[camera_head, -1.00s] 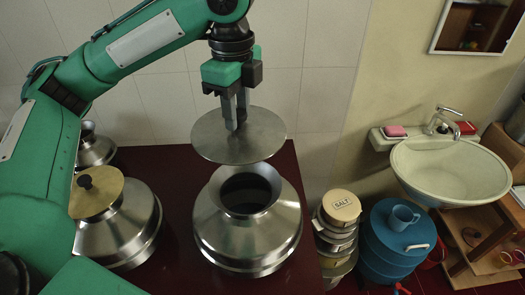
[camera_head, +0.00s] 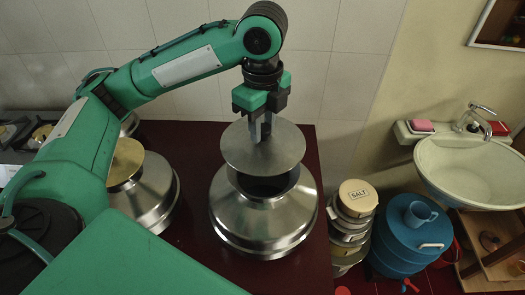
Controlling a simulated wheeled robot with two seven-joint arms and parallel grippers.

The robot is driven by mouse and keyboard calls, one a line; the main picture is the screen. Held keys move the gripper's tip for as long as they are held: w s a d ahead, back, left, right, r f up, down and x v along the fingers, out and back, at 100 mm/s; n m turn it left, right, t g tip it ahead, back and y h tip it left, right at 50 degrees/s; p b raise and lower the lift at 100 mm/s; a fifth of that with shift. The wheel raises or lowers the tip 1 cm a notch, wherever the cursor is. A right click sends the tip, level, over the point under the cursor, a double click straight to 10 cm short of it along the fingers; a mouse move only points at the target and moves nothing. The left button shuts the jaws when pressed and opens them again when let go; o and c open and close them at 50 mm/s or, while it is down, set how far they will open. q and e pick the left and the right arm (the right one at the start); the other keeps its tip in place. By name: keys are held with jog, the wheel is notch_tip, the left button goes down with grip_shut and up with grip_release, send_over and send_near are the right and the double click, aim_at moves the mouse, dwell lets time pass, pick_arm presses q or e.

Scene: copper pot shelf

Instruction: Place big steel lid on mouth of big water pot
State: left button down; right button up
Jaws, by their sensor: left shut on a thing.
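The big steel lid (camera_head: 263,152) is a flat round disc. My left gripper (camera_head: 260,134) is shut on it from above, at its middle. The lid is over the back part of the big water pot (camera_head: 262,222), a wide shiny steel vessel on the dark red table. The pot's dark mouth (camera_head: 264,186) shows in front of and below the lid, so the lid does not cover it fully. I cannot tell whether the lid touches the rim at the back. My right gripper is not in view.
Another steel pot with a brass lid (camera_head: 126,160) stands to the left, partly behind my arm. To the right are a stack of tins marked SALT (camera_head: 356,197), a blue drum (camera_head: 408,240) with a mug, and a sink (camera_head: 470,168).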

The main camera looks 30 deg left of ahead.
aim_at(263, 151)
pick_arm(q)
notch_tip(263, 151, down, 3)
jog(key=shift+f, duration=0.7)
notch_tip(263, 151, down, 4)
jog(key=shift+r+p, duration=0.15)
jog(key=shift+p, duration=0.25)
jog(key=shift+s, duration=0.1)
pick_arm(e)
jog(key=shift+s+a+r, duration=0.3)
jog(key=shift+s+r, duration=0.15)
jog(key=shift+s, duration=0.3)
pick_arm(q)
jog(key=c, duration=1.1)
grip_release()
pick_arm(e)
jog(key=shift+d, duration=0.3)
pick_arm(q)
jog(key=shift+r, duration=0.1)
jog(key=shift+r, duration=0.2)
notch_tip(263, 151, up, 12)
jog(key=shift+f+b, duration=0.25)
jog(key=shift+b, duration=0.45)
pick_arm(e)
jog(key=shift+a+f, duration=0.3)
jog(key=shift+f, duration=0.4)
